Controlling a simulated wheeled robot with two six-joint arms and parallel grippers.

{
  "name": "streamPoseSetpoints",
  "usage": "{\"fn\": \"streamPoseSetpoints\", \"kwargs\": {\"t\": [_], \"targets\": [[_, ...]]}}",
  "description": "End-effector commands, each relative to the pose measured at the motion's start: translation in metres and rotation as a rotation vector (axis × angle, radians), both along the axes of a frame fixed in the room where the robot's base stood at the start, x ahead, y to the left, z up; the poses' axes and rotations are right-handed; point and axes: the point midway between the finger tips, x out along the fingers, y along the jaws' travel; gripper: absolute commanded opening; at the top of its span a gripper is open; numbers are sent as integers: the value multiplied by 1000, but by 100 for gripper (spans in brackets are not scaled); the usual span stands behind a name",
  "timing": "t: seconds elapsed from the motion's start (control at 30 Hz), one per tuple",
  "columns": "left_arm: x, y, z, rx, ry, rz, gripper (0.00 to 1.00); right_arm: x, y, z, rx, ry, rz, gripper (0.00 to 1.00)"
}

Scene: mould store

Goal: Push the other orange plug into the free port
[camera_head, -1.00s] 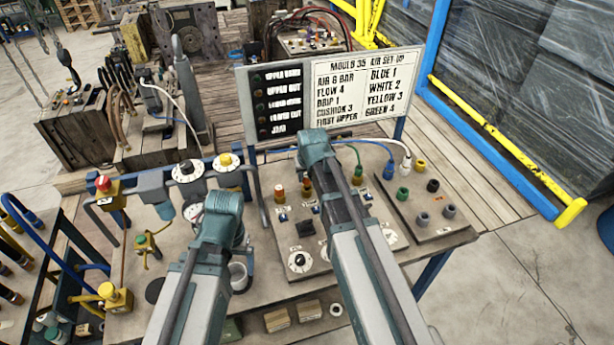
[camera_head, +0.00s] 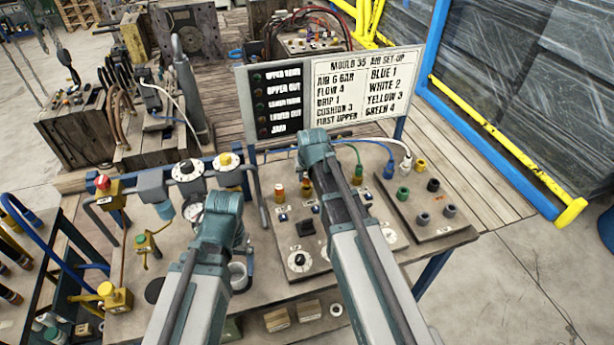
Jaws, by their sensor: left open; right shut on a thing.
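A small board (camera_head: 448,229) at the right carries several round ports or caps. I cannot make out the free port.
The sign (camera_head: 362,88) stands behind the panel. Blue (camera_head: 365,166), green (camera_head: 359,158) and white (camera_head: 402,148) hoses run behind my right arm. Regulators with dials (camera_head: 187,171) and a yellow valve (camera_head: 115,297) crowd the left bench. A dark knob (camera_head: 305,227) sits between my arms.

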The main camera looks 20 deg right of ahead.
Motion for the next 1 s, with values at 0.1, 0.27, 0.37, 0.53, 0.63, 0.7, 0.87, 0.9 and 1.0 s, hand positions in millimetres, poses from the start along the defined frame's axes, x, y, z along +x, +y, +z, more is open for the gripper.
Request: {"fn": "streamPoseSetpoints", "kwargs": {"t": [0.1, 0.27, 0.37, 0.53, 0.63, 0.7, 0.87, 0.9, 1.0], "targets": [[0, 0, -1, 0, 0, 0, 92, 0, 0, -1, 0, 0, 0, 0], [0, 0, -4, 0, 0, 0, 92, 0, 0, -4, 0, 0, 0, 0], [0, 0, -7, 0, 0, 0, 92, 0, 0, -7, 0, 0, 0, 0], [0, 0, -10, 0, 0, 0, 92, 0, 0, -10, 0, 0, 0, 0], [0, 0, -10, 0, 0, 0, 92, 0, 0, -10, 0, 0, 0, 0], [0, 0, -10, 0, 0, 0, 92, 0, 0, -10, 0, 0, 0, 0], [0, 0, -10, 0, 0, 0, 92, 0, 0, -10, 0, 0, 0, 0], [0, 0, -10, 0, 0, 0, 92, 0, 0, -10, 0, 0, 0, 0], [0, 0, -10, 0, 0, 0, 92, 0, 0, -10, 0, 0, 0, 0]]}}
